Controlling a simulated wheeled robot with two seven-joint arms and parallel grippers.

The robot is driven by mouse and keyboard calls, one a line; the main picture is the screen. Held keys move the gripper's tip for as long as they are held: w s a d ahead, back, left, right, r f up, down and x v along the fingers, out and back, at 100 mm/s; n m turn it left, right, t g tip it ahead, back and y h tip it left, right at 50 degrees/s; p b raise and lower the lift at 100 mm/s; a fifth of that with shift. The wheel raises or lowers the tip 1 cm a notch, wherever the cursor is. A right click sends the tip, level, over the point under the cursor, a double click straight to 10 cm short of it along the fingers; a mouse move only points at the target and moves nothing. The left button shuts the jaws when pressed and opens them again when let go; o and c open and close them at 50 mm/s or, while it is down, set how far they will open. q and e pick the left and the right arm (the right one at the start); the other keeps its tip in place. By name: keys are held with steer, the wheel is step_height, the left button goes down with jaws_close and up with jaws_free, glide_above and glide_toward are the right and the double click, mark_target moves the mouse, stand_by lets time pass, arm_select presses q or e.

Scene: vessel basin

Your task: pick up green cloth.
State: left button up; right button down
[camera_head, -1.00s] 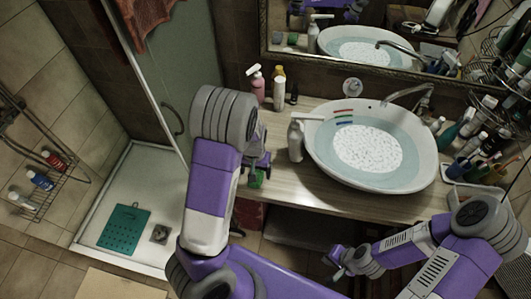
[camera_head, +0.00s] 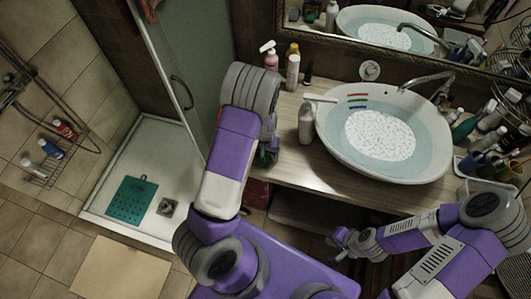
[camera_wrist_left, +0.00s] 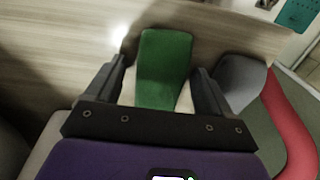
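The green cloth (camera_wrist_left: 163,65) lies flat on the wooden surface in the left wrist view, with its near end between the two fingers of my left gripper (camera_wrist_left: 160,95). The fingers are apart, with a gap showing between the cloth and the left finger. In the head view my left gripper is at the left end of the counter, mostly hidden behind my own arm, and only a little green shows there. My right gripper (camera_head: 341,245) is in front of the counter below the basin, its fingers apart and empty.
A white basin (camera_head: 436,166) of water stands on the wooden counter (camera_head: 300,172), with a white pump bottle (camera_head: 306,124) beside it. Several bottles stand behind. A grey item (camera_wrist_left: 240,78) lies right of the cloth. A teal mat (camera_head: 132,200) lies in the shower tray.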

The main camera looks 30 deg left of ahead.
arm_select(q)
steer(key=c, duration=1)
steer(key=shift+o, duration=0.2)
steer(key=shift+r, duration=0.1)
step_height(320, 180, up, 10)
steer(key=p, duration=0.1)
steer(key=o, duration=0.3)
steer(key=shift+c, duration=1)
